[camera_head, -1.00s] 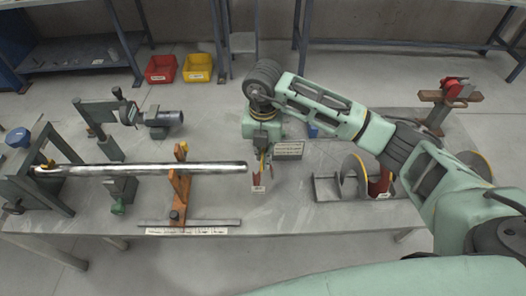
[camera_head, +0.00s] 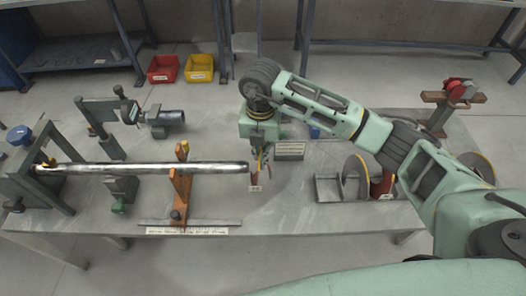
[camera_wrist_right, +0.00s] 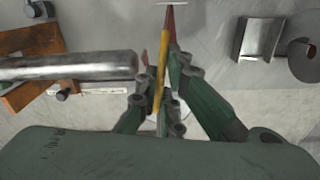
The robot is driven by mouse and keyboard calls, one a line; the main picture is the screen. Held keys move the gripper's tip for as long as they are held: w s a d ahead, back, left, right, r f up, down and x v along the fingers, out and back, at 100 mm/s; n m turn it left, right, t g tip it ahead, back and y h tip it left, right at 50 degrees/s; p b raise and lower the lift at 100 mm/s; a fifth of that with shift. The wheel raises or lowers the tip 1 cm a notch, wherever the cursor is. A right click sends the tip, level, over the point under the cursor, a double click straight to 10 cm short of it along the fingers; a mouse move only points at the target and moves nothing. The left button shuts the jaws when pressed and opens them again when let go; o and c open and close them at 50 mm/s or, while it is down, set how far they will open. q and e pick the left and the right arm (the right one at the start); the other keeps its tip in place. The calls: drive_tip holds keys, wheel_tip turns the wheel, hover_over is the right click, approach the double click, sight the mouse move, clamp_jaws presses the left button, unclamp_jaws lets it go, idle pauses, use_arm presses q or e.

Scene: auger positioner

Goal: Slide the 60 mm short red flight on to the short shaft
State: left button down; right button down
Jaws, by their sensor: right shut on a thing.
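The short shaft (camera_head: 150,168) is a bright steel bar lying level, with its free end pointing right. My right gripper (camera_head: 263,150) hangs just beyond that free end. It is shut on the short red flight (camera_wrist_right: 164,60), which stands edge-on in the wrist view as a thin red and yellow strip between the green fingers. The shaft end (camera_wrist_right: 128,65) is just left of the flight there, with a small gap seeming to separate them. The flight's hole is not visible from either view. My left gripper is not in view.
An orange support (camera_head: 180,190) carries the shaft near its free end, and a dark frame (camera_head: 40,175) stands at its left. A ruler-like bar (camera_head: 190,222) lies in front. A grey tray (camera_head: 328,187) and discs (camera_head: 355,172) stand to the right. A small label (camera_head: 255,188) is below the gripper.

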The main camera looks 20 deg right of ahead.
drive_tip(key=shift+w+a+b, duration=0.45)
drive_tip(key=shift+a+b, duration=0.05)
drive_tip(key=shift+a, duration=1.05)
drive_tip(key=shift+w+a+b, duration=0.5)
drive_tip(key=shift+a+b, duration=0.05)
drive_tip(key=shift+a, duration=1.05)
drive_tip(key=shift+w+a+b, duration=0.45)
drive_tip(key=shift+a+b, duration=0.05)
drive_tip(key=shift+a, duration=1.05)
drive_tip(key=shift+w+a+b, duration=0.4)
drive_tip(key=shift+a+b, duration=0.2)
drive_tip(key=shift+a, duration=0.8)
drive_tip(key=shift+w+a+b, duration=0.35)
drive_tip(key=shift+a+b, duration=0.3)
drive_tip(key=shift+a, duration=0.7)
drive_tip(key=shift+w+a+b, duration=0.4)
drive_tip(key=shift+a+b, duration=0.2)
drive_tip(key=shift+a, duration=0.8)
